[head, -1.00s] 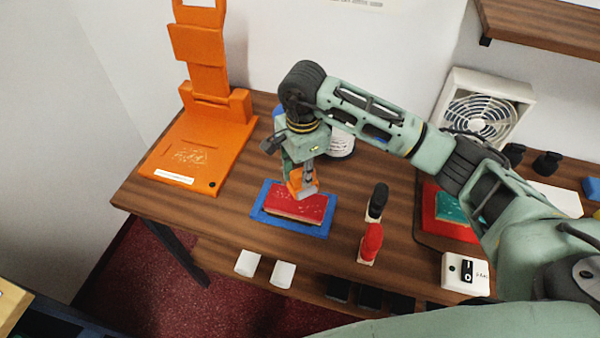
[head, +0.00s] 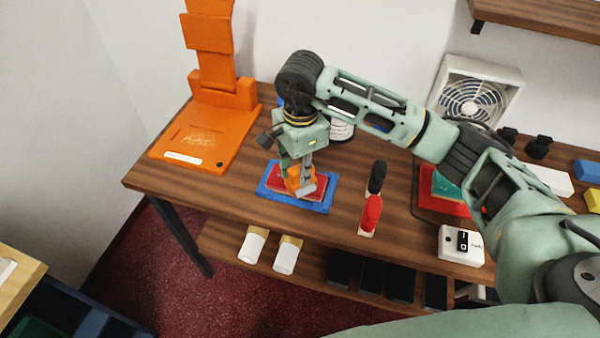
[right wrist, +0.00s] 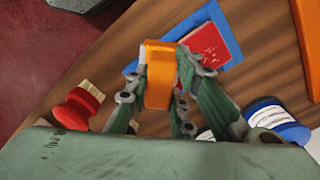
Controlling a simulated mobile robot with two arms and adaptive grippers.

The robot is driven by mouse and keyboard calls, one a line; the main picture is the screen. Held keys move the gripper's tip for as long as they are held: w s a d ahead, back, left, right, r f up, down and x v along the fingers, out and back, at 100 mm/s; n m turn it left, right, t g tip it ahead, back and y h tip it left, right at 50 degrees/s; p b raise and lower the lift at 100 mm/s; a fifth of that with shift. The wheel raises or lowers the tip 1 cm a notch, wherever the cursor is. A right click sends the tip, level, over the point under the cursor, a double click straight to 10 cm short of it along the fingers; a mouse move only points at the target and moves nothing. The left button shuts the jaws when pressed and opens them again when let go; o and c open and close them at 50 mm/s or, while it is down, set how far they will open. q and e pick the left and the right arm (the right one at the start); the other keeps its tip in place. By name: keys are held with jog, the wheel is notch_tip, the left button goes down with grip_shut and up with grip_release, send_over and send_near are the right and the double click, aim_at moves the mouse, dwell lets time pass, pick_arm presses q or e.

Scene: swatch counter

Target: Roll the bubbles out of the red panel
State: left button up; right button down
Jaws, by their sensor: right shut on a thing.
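The red panel (head: 318,187) lies on a blue mat (head: 322,207) on the wooden counter, and both also show in the right wrist view (right wrist: 207,43). My right gripper (head: 297,172) is shut on the orange handle of a roller (head: 305,190). The roller's grey cylinder is over the front part of the panel and looks to be on it, though exact contact is hard to tell. The orange handle fills the middle of the right wrist view (right wrist: 159,75). The gripper and roller hide part of the panel, and I cannot make out bubbles now. My left gripper is not in view.
A large orange stand (head: 210,130) is at left. A jar (head: 341,129) stands behind my gripper. A white switch box (head: 461,244) is at right. Bare counter lies left of the mat.

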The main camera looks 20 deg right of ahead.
jog(key=shift+w+d+r+p, duration=0.15)
jog(key=shift+w+r+p, duration=0.1)
jog(key=shift+r, duration=0.4)
jog(key=shift+w+d+r+p, duration=0.15)
jog(key=shift+r+p, duration=0.1)
jog(key=shift+r, duration=0.7)
jog(key=shift+s+a+r+p, duration=0.15)
jog(key=shift+r+p, duration=0.45)
jog(key=shift+r, duration=0.85)
